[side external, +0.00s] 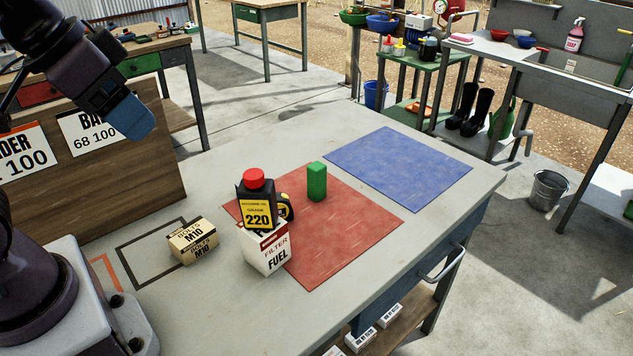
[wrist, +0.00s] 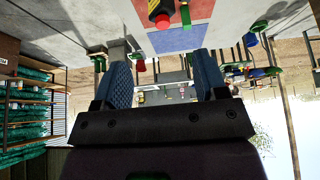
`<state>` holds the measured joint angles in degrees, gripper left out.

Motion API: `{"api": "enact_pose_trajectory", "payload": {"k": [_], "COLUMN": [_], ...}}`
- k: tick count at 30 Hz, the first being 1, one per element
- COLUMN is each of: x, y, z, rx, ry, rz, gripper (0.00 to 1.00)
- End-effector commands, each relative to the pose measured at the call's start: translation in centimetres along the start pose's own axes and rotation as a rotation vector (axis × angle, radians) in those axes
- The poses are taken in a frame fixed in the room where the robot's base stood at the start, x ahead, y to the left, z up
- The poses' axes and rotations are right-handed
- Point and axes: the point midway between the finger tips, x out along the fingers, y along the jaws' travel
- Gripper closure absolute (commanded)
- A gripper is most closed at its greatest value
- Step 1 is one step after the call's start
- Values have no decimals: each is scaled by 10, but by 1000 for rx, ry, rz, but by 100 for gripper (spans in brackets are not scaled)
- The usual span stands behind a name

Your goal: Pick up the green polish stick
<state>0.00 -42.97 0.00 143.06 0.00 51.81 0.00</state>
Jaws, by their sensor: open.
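The green polish stick (side external: 317,182) is a small green block standing upright on the red mat (side external: 350,229) in the side view. It also shows at the top of the wrist view (wrist: 185,14), beside the red-capped bottle. My gripper (side external: 138,124) is high at the left in the side view, well away from the stick and above the table's far left side. In the wrist view its two blue fingers (wrist: 162,62) are spread wide with nothing between them.
A black bottle (side external: 257,205) with a red cap, a white fuel filter box (side external: 265,250) and a yellow tape measure (side external: 286,207) stand close together left of the stick. A bolts box (side external: 193,241) sits further left. The blue mat (side external: 398,168) is bare.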

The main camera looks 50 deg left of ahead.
Motion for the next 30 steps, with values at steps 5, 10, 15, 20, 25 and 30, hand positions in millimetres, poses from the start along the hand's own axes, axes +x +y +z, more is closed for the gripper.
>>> {"api": "enact_pose_trajectory", "payload": {"k": [5, 10, 15, 20, 25, 30], "x": [-28, -34, -12, 22, 64, 92], "y": [0, 4, 11, 13, 7, -14], "z": [-16, -45, -86, -133, -186, -231], "rx": [0, -175, -521, -965, -1551, -2140], "ry": [8, 33, 107, 183, 233, 222], "rz": [0, -23, -23, 46, 224, 483], "gripper": [34, 34, 34, 34, 34, 34]}}
